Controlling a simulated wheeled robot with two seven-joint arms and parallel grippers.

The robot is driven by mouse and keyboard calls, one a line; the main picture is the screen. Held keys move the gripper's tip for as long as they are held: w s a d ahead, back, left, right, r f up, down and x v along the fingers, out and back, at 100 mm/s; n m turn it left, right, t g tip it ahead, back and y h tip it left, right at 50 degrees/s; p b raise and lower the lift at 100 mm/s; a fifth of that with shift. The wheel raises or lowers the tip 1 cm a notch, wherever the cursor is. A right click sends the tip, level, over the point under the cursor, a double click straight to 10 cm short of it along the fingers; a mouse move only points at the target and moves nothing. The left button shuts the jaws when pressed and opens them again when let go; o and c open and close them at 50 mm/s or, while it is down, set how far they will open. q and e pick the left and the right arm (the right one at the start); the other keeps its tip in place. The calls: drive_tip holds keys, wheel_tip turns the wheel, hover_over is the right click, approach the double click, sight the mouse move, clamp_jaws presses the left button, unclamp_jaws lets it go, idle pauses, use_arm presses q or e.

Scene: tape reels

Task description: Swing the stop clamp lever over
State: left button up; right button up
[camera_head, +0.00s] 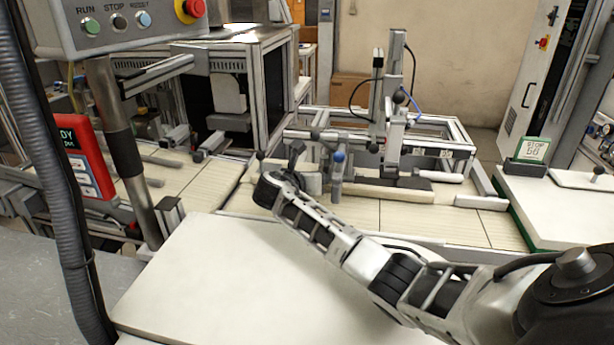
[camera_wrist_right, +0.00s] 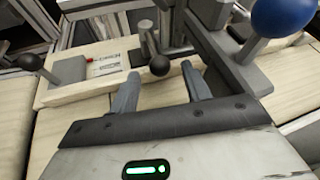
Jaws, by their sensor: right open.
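In the right wrist view, a short lever (camera_wrist_right: 147,36) with a black ball knob (camera_wrist_right: 160,65) rises from a pale plate (camera_wrist_right: 62,97) with small printed labels. I take it as the stop clamp lever; the print is too small to read. My right gripper (camera_wrist_right: 160,82) is open, its two grey fingers either side of and just short of the knob. I cannot tell whether they touch it. In the head view my right arm reaches in from the right to the fixture (camera_head: 310,182), and its wrist hides the fingers and most of the lever. My left gripper is not in view.
A second black knob (camera_wrist_right: 30,62) stands on a grey block at left. A blue knob (camera_wrist_right: 283,14) on a grey post stands close at right. Behind is a metal frame with an upright column (camera_head: 394,110). The white board (camera_head: 235,280) in front is clear.

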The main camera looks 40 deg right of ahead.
drive_tip(key=shift+x, duration=0.85)
drive_tip(key=shift+d+f, duration=0.1)
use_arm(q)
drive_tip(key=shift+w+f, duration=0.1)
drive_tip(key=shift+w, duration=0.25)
